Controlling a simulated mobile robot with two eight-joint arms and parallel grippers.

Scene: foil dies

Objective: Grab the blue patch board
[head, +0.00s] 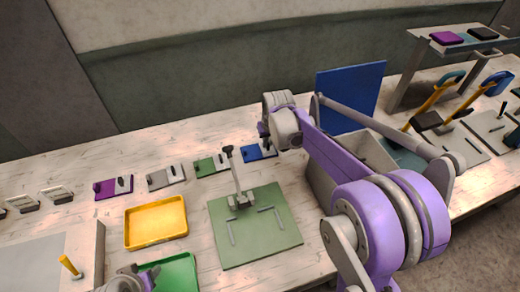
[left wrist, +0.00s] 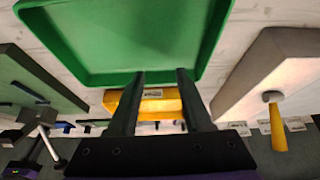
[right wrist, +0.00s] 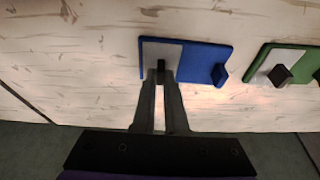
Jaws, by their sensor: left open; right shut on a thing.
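The blue patch board (head: 252,154) lies on the pale wooden table, at the right end of a row of similar boards.
Green (head: 205,167), grey (head: 158,181) and purple (head: 105,189) boards lie left of the blue one. A yellow tray (head: 130,234) and a green mat (head: 225,256) with a clamp stand are in front. A grey bin (head: 316,188) and a blue panel (head: 365,90) stand right.

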